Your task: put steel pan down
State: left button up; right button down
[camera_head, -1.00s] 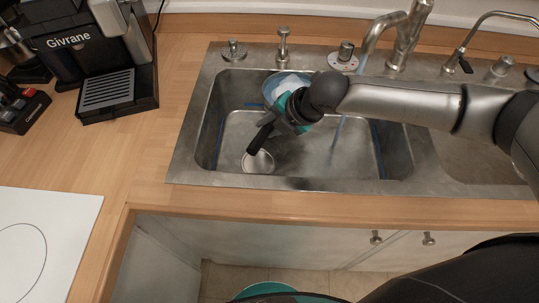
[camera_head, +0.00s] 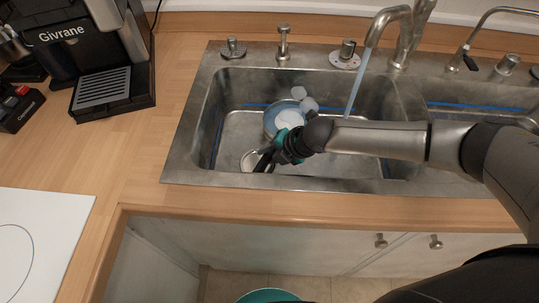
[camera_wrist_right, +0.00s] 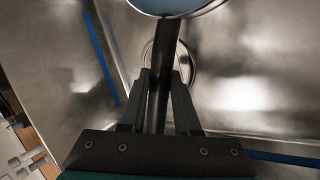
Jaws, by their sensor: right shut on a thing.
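The steel pan (camera_head: 271,120) is a round pan with bluish-white contents, inside the left sink basin (camera_head: 230,105). Its dark handle (camera_wrist_right: 163,55) points toward the front left. My right gripper (camera_head: 274,152) is shut on this handle, low over the basin. In the right wrist view, both fingers of the gripper (camera_wrist_right: 159,85) flank the handle, and the pan's edge (camera_wrist_right: 178,8) shows at the top. The gripper hides part of the handle in the head view. I cannot tell whether the pan touches the basin floor. My left gripper is not in view.
A round drain (camera_head: 250,160) lies in the basin floor. Water runs from the faucet (camera_head: 388,18) to the right of the pan. White blobs (camera_head: 308,104) show beside the pan. A coffee machine (camera_head: 95,60) stands on the counter at left.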

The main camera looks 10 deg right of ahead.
jog(key=c, duration=1)
grip_release()
jog(key=shift+s+f, duration=0.1)
jog(key=o, duration=0.4)
jog(key=shift+c, duration=0.2)
jog(key=p+v, duration=0.3)
jog(key=v, duration=0.9)
jog(key=shift+d, duration=0.1)
jog(key=shift+p, duration=0.3)
